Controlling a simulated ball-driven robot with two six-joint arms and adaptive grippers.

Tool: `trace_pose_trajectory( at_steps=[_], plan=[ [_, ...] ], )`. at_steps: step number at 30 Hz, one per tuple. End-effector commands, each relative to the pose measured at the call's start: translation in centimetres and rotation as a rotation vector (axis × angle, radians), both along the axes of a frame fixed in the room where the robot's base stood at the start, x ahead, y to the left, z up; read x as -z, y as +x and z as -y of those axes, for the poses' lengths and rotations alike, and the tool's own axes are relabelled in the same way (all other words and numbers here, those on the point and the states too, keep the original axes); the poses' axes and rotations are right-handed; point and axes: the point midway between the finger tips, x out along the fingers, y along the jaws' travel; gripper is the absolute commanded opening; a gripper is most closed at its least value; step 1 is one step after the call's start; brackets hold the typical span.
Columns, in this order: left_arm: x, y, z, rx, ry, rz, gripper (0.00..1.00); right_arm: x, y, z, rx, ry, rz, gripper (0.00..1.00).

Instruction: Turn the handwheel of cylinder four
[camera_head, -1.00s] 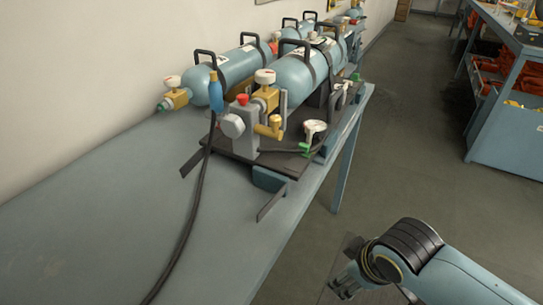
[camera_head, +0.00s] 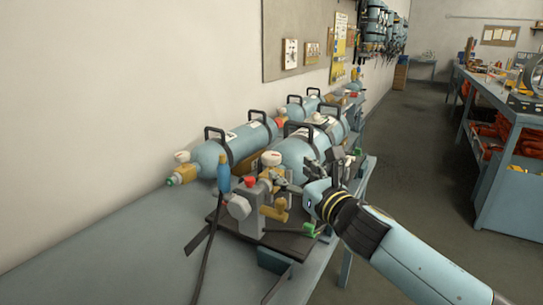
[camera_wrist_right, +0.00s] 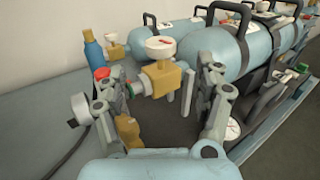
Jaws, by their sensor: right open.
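The nearest blue cylinder (camera_head: 303,150) on the rack has a brass valve with a round white handwheel (camera_head: 271,158) on top. No number is readable, so I cannot tell if it is cylinder four. The handwheel (camera_wrist_right: 160,46) and brass valve (camera_wrist_right: 165,78) show in the right wrist view. My right gripper (camera_head: 298,178) is open, close to this valve. In the wrist view its fingers (camera_wrist_right: 163,82) stand apart on either side of the valve, with the handwheel above and beyond them. I see no grip on it. My left gripper is not in view.
Another cylinder (camera_head: 240,140) with a white-topped valve lies behind, by the wall. The bench (camera_head: 110,240) is clear at left.

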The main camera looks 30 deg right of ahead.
Motion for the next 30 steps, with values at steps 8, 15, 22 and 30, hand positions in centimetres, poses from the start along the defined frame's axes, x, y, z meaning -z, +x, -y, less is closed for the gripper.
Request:
trace_pose_trajectory(
  at_steps=[8, 15, 22, 30],
  plan=[
    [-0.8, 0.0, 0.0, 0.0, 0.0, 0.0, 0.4, -0.3, 5.0, 0.1, 0.002, 0.005, 0.002, 0.69],
    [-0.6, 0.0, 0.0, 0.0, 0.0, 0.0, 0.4, 0.0, 9.0, 0.2, 0.002, 0.006, 0.0, 0.69],
    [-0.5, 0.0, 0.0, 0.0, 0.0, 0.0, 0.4, 0.0, 10.2, 0.2, 0.002, 0.006, -0.001, 0.69],
    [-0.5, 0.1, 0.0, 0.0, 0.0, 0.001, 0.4, 0.0, 10.2, 0.2, 0.002, 0.006, -0.001, 0.62]
  ],
)
